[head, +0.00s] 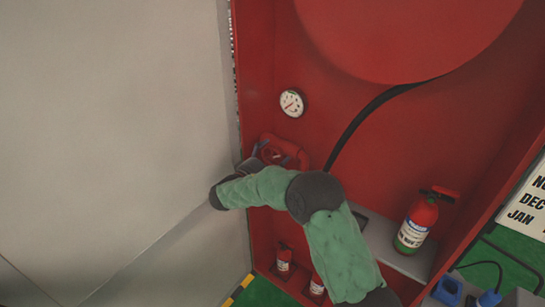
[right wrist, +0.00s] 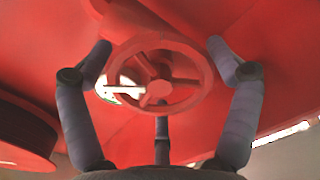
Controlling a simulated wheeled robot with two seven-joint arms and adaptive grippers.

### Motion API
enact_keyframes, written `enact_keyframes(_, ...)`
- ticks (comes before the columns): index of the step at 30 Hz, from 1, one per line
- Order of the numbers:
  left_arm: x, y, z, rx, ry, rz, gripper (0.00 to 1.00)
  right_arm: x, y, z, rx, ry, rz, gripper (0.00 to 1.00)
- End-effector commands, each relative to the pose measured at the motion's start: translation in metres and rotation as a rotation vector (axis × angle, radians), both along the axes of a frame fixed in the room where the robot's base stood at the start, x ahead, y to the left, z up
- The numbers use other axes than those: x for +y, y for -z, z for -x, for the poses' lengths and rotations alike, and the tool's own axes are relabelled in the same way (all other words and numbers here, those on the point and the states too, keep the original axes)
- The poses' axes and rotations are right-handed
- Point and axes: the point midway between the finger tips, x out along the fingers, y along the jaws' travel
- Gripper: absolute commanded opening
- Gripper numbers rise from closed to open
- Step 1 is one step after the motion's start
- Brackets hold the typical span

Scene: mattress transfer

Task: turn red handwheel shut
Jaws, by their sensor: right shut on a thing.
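The red handwheel (head: 293,147) is low on the back wall of the red cabinet, below a round gauge, and is partly hidden by my gripper in the head view. In the right wrist view the handwheel (right wrist: 158,89) faces me, with a round rim, spokes and a hub. My right gripper (head: 276,157) is at the handwheel. My left gripper is not in view.
A white gauge (head: 292,103) and a black hose (head: 350,128) are on the cabinet wall. A fire extinguisher (head: 416,224) stands on the grey shelf (head: 388,245) to the right. Smaller extinguishers (head: 284,260) are below. A large grey panel (head: 110,120) closes off the left side.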

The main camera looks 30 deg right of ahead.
Motion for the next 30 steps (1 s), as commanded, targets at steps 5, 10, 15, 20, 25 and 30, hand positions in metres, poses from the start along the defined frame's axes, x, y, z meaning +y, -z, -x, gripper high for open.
enact_keyframes(5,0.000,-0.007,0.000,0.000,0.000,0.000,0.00,0.000,0.001,0.000,0.158,0.000,0.062,0.57)
enact_keyframes(10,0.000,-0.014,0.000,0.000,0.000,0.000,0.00,0.000,0.000,0.000,0.308,0.000,0.124,0.57)
enact_keyframes(15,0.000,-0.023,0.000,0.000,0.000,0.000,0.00,0.000,0.000,0.000,0.458,-0.001,0.186,0.57)
enact_keyframes(20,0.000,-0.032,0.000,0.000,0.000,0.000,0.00,0.000,0.000,0.000,0.591,-0.001,0.242,0.57)
enact_keyframes(25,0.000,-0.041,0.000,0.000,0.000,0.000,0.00,0.000,0.000,0.000,0.716,-0.002,0.294,0.57)
enact_keyframes(30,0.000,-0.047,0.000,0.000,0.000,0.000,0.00,0.000,0.000,0.000,0.812,-0.002,0.334,0.57)
